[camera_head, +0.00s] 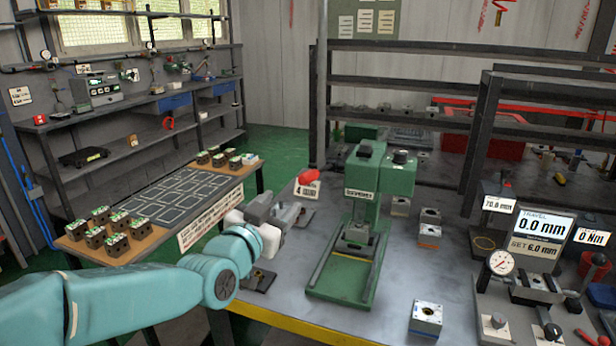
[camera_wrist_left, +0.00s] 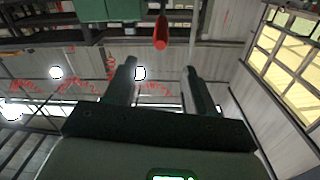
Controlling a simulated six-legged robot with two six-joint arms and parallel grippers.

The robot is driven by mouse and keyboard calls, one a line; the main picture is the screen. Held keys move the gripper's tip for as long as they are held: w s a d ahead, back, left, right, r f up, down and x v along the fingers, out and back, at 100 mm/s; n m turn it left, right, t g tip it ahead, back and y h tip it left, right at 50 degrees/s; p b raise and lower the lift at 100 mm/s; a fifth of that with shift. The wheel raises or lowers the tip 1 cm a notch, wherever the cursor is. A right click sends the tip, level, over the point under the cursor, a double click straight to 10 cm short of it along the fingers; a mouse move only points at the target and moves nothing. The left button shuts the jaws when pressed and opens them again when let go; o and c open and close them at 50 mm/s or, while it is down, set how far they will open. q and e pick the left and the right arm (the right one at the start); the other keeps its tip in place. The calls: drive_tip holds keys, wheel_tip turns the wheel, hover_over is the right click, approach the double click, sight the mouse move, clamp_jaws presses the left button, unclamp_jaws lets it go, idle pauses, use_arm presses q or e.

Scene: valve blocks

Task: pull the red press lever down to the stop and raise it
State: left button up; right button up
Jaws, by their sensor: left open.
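The green press (camera_head: 384,180) stands upright on the grey table. Its lever ends in a red knob (camera_head: 308,176), raised at the left of the press head. My left gripper (camera_head: 284,207) is just below and to the left of the knob in the head view. In the left wrist view its two dark fingers (camera_wrist_left: 160,67) are spread, with nothing between them. The red knob (camera_wrist_left: 160,33) shows beyond the fingertips, roughly centred between them, with no visible contact. Part of the green press (camera_wrist_left: 107,10) is at the top. My right gripper is not in view.
A metal block (camera_head: 426,318) lies at the table's front, right of the press. A display reading 0.0 mm (camera_head: 541,236) and a dial gauge (camera_head: 500,262) stand at the right. A side table (camera_head: 160,200) holds several blocks at the left.

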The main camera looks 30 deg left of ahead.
sight(308, 177)
use_arm(q)
drive_tip(key=w+a+p, duration=0.1)
drive_tip(key=w, duration=0.3)
drive_tip(key=w+a+p, duration=0.1)
drive_tip(key=w, duration=0.4)
drive_tip(key=w+a+p, duration=0.1)
drive_tip(key=w, duration=0.4)
drive_tip(key=shift+w+f, duration=0.1)
drive_tip(key=shift+w, duration=0.35)
drive_tip(key=shift+w, duration=0.1)
clamp_jaws()
